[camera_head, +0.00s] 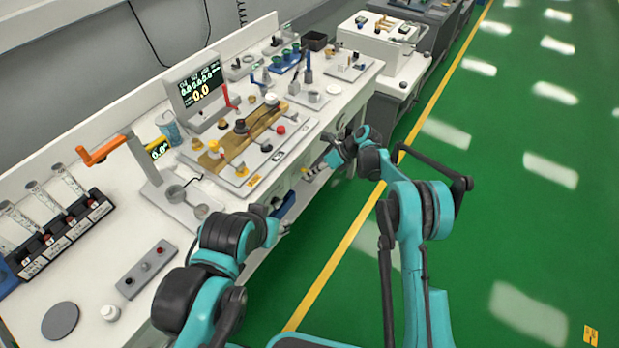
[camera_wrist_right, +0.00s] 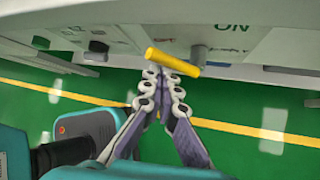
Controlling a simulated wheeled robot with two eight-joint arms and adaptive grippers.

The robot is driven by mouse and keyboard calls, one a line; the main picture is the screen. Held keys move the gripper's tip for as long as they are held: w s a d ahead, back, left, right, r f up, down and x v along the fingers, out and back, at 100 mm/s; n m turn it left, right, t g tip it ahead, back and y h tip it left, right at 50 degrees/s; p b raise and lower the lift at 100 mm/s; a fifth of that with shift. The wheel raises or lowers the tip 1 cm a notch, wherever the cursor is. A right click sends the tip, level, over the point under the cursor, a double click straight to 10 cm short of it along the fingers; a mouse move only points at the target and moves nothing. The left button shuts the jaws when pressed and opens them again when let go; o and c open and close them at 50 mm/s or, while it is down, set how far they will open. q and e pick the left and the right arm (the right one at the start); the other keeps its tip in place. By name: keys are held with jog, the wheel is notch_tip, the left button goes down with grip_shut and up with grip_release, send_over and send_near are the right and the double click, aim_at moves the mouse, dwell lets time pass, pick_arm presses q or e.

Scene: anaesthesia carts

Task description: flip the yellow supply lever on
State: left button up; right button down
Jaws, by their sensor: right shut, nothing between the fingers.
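The yellow supply lever (camera_wrist_right: 172,62) shows in the right wrist view as a short bar slanting down to the right. Its right end is by a grey pivot (camera_wrist_right: 198,54) on a pale panel. Green "ON" lettering is to the upper right, and small red lettering is behind the bar. My right gripper (camera_wrist_right: 162,76) is shut and empty, its fingertips right at the bar's lower edge; I cannot tell if they touch. In the head view my right gripper (camera_head: 322,166) is at the cart's front face, where the lever is not clear. My left gripper (camera_head: 276,214) is near the cart's front edge, partly hidden by its arm.
The cart top (camera_head: 215,245) holds a display (camera_head: 195,85), a wooden board (camera_head: 245,135), an orange-handled crank (camera_head: 105,148) and a black rack (camera_head: 60,240). Another cart (camera_head: 385,50) stands behind. The green floor to the right is open.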

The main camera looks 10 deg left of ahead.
jog(key=shift+w+d+r, duration=0.25)
jog(key=shift+w+r, duration=0.1)
jog(key=shift+w, duration=0.3)
jog(key=shift+r+p, duration=0.4)
jog(key=shift+r, duration=0.45)
jog(key=shift+f, duration=0.1)
